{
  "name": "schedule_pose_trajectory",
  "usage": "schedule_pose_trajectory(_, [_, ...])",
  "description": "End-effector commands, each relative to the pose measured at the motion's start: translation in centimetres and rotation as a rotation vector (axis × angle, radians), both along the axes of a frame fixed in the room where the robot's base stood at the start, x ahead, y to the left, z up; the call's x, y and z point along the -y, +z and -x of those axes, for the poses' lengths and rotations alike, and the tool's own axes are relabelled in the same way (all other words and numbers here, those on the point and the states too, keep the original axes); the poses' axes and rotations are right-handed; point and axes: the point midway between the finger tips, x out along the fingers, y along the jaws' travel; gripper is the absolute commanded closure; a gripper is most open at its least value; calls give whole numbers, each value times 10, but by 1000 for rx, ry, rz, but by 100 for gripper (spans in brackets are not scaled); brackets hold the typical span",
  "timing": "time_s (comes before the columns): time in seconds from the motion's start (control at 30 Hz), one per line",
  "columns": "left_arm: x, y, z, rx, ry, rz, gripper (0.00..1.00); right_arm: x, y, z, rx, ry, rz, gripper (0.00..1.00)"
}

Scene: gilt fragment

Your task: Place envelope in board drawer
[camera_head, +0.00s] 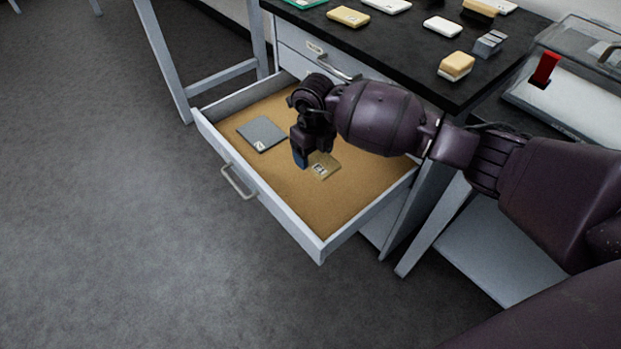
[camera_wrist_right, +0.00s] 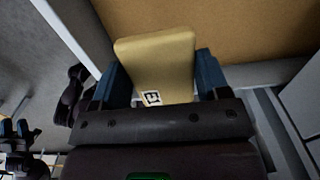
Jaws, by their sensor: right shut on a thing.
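The board drawer (camera_head: 289,222) is pulled out, with a white frame and a tan board-like bottom. My right gripper (camera_head: 309,163) points down inside the drawer's outline. It is shut on a tan envelope (camera_head: 325,168) with a small black-and-white label. In the right wrist view the envelope (camera_wrist_right: 158,62) sits between the two blue fingers of my right gripper (camera_wrist_right: 157,80). I cannot tell whether it touches the drawer bottom. What looks like my left gripper (camera_wrist_right: 14,130) shows small and dark at the lower left of that view; its jaws are unclear.
A grey flat piece (camera_head: 262,134) with a small label lies in the drawer, left of my gripper. The black bench top (camera_head: 400,50) above holds several tan and white blocks and a grey metal piece (camera_head: 489,44). A clear-lidded case (camera_head: 575,75) stands at the right.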

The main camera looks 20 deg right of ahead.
Motion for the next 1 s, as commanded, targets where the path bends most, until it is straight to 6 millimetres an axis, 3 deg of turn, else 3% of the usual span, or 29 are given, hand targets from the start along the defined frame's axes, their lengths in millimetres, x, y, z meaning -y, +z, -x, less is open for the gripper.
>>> schedule_pose_trajectory(0.03, [1,-7,1,-7,-12,-7,57,0,-25,3,-16,0,-1,53])
schedule_pose_trajectory(0.3, [7,-9,-9,28,-70,-51,57,0,-79,3,-14,1,0,53])
schedule_pose_trajectory(0.57, [12,1,-23,73,-100,-67,57,0,-92,0,0,2,0,53])
schedule_pose_trajectory(0.7, [12,-10,-17,53,-113,-78,57,0,-111,2,-6,2,-1,53])
schedule_pose_trajectory(0.83, [12,-6,-21,105,-107,-61,57,0,-130,2,-9,1,0,53])
schedule_pose_trajectory(1.0, [11,-4,-22,131,-98,-52,57,0,-133,0,0,2,0,53])
